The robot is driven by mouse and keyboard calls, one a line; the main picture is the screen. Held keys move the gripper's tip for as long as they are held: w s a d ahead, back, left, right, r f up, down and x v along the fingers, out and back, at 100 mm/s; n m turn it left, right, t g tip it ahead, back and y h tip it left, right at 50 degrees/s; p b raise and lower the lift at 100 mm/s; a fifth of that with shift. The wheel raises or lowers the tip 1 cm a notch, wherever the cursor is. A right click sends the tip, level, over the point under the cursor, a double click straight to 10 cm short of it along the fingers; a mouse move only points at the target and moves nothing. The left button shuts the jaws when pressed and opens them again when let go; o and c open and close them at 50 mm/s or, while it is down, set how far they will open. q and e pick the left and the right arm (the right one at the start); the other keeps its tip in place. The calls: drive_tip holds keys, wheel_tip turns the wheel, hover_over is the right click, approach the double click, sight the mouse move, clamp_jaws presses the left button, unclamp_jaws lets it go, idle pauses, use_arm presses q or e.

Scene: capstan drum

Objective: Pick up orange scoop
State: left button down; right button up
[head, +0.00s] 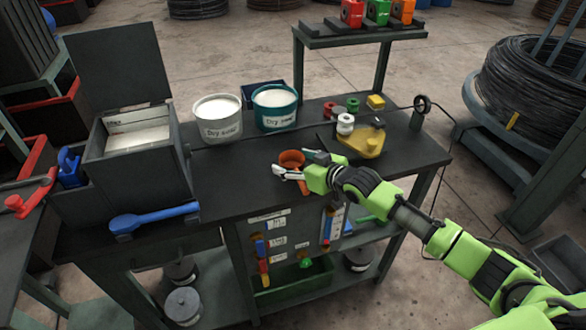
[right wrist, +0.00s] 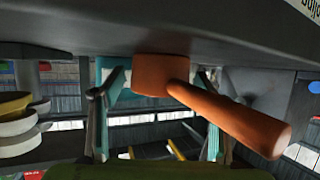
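The orange scoop (head: 291,158) lies on the dark bench top (head: 235,180) near its front edge, in front of the teal bucket. My right gripper (head: 294,166) is down at the scoop, partly covering it in the head view. In the right wrist view, the scoop's round bowl (right wrist: 160,74) sits between the two spread fingers (right wrist: 158,105), with visible gaps on both sides. The scoop's handle (right wrist: 245,122) slants to the lower right, passing in front of one finger. My left gripper is not in view.
A white bucket (head: 218,120) and a teal bucket (head: 275,108) stand behind the scoop. A dark bin (head: 137,165) and a blue scoop (head: 155,218) are to the left. A yellow scoop (head: 361,141) and small spools are to the right.

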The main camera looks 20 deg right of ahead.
drive_tip(key=c, duration=1)
drive_tip(key=shift+r+b, duration=0.35)
drive_tip(key=shift+r, duration=0.15)
drive_tip(key=s+d+r+b, duration=0.1)
drive_tip(key=s+d+r, duration=0.2)
drive_tip(key=r, duration=0.1)
drive_tip(key=s+d+r+b, duration=0.2)
drive_tip(key=s+d+r, duration=0.1)
drive_tip(key=r, duration=0.1)
drive_tip(key=s+d+r+b, duration=0.1)
drive_tip(key=s+d+r, duration=0.2)
drive_tip(key=d+r, duration=0.1)
drive_tip(key=shift+s, duration=0.35)
